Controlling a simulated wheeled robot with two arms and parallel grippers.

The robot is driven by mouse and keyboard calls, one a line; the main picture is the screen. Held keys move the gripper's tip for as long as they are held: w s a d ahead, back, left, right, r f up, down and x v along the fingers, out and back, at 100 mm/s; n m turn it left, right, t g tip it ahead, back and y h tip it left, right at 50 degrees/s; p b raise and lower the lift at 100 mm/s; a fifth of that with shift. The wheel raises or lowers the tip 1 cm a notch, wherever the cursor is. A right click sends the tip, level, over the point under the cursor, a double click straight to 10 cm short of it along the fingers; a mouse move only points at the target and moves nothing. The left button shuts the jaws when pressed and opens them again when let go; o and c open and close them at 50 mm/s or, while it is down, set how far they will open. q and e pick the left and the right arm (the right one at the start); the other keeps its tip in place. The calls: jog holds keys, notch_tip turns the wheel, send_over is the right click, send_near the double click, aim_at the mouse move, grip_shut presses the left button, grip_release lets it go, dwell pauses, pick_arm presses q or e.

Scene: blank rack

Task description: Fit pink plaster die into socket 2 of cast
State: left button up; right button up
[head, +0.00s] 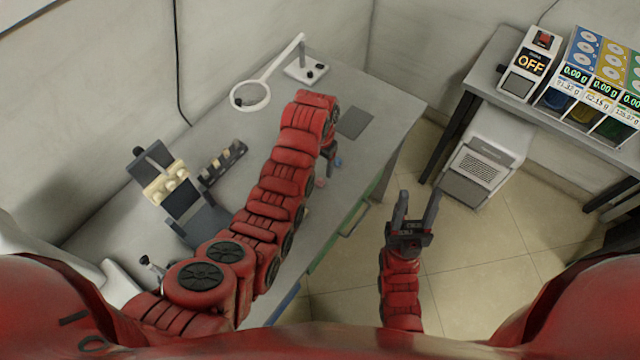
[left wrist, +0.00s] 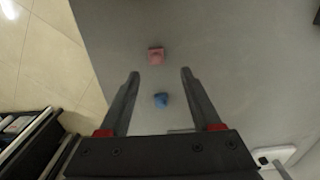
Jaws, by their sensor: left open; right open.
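The pink plaster die (left wrist: 156,56) lies on the grey table, just beyond and between my left fingertips in the left wrist view. In the head view a small pink bit (head: 321,182) shows beside my left arm. My left gripper (left wrist: 160,75) is open and empty, pointing down at the table; in the head view its arm mostly hides it. The cream cast (head: 168,184) sits on a dark stand at the table's left; its sockets are too small to tell apart. My right gripper (head: 416,194) is open and empty over the floor, right of the table.
A blue die (left wrist: 161,100) lies between my left fingers, near the pink one. A dark rack (head: 222,162) with pale pieces stands beside the cast. A ring magnifier (head: 250,96) stands at the back. A dark mat (head: 355,122) lies at the right end.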

aim_at(320, 179)
pick_arm(q)
jog(key=shift+s+f, duration=0.25)
jog(key=shift+s, duration=0.05)
jog(key=f+p, duration=0.3)
jog(key=shift+s+f, duration=0.1)
jog(key=shift+s, duration=0.1)
jog(key=shift+f, duration=1.05)
grip_shut()
